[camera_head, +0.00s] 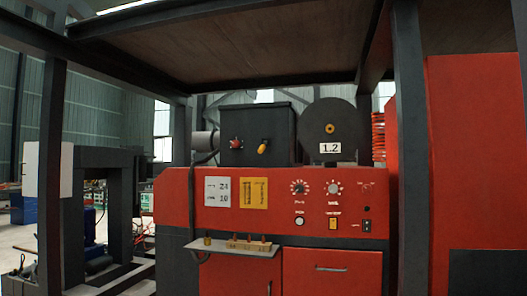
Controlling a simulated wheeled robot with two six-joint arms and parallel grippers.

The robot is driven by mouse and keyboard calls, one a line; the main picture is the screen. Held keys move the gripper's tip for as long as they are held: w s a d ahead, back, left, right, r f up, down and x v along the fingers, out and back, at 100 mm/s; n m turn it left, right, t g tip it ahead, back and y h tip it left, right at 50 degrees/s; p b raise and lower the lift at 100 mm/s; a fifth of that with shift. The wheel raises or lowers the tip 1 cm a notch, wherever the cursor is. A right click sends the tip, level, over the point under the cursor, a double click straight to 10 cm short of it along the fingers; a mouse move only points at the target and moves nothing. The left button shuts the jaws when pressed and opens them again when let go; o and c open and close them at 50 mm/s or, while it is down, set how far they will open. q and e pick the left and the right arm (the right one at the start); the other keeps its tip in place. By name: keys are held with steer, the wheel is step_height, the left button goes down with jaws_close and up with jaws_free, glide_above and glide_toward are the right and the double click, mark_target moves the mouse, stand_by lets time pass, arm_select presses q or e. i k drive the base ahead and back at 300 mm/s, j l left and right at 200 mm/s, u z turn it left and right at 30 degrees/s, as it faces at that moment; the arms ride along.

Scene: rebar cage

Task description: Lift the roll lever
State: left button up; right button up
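A dark box (257,122) stands on top of the red machine (350,212). On its front is a short lever with a yellow handle (262,147), tilted, and a red knob (236,142) to its left. To the right of the box is a large dark round roll or disc (328,119) with a yellow centre and a "1.2" label. No part is marked as the roll lever, so I cannot tell for certain which one it is. Neither of my grippers is in view, and nothing is touching the levers or knobs.
The machine's front panel has dials (299,188), switches and a yellow notice (254,193). A small shelf (235,249) with several small upright pieces juts out below. Dark frame posts (411,150) and a low roof (250,45) surround the machine. A red cabinet (478,160) stands right.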

mark_target(261, 149)
steer(key=i+j+z, duration=0.4)
steer(key=j, duration=0.25)
steer(key=i+j+z, duration=0.65)
steer(key=j, duration=0.4)
steer(key=i, duration=0.1)
